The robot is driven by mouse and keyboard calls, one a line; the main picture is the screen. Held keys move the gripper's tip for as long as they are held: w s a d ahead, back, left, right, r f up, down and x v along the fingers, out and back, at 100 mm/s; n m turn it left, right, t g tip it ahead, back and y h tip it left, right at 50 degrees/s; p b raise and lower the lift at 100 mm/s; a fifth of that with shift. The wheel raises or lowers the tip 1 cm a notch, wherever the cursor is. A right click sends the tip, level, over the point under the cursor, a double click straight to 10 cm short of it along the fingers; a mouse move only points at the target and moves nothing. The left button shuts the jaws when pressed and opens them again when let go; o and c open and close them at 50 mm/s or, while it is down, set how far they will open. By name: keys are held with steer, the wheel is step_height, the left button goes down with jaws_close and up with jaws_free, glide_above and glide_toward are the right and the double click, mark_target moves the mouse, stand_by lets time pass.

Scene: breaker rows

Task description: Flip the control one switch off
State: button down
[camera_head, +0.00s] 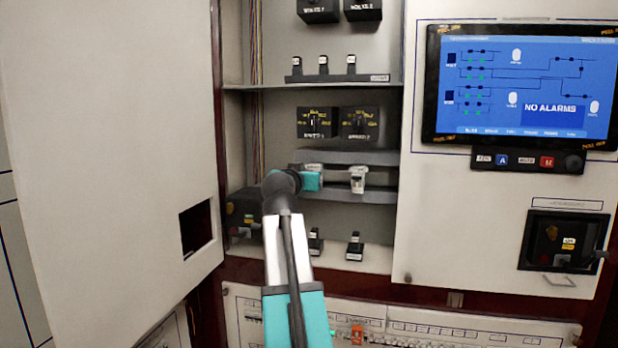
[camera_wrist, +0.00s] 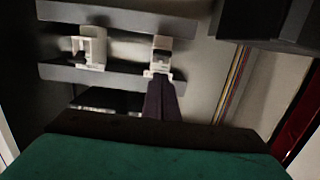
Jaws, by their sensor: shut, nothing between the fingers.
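Two small white switch modules sit on the dark rails in the open cabinet. The left one (camera_head: 313,170) is partly hidden behind my wrist in the head view. The right one (camera_head: 358,180) shows clear. In the wrist view, which looks turned over, the left module (camera_wrist: 161,62) is at centre and the other module (camera_wrist: 90,46) is at left. My gripper (camera_wrist: 160,84) is shut and empty, its dark fingertips right at the lower end of the centre module. Contact cannot be told. No label shows which is control one. The head view hides my fingertips.
Dark rails (camera_head: 345,157) run above and below the modules. Rotary switches (camera_head: 360,123) sit above, and black handles (camera_head: 355,246) below. A cable bundle (camera_wrist: 233,82) runs beside the modules. An open door (camera_head: 110,150) stands left; a screen panel (camera_head: 525,85) is right.

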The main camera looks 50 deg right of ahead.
steer(key=f+v, duration=0.1)
steer(key=v, duration=0.9)
steer(key=shift+s+a+f, duration=0.25)
steer(key=shift+s+a, duration=0.05)
steer(key=shift+a, duration=0.05)
stand_by(0.5)
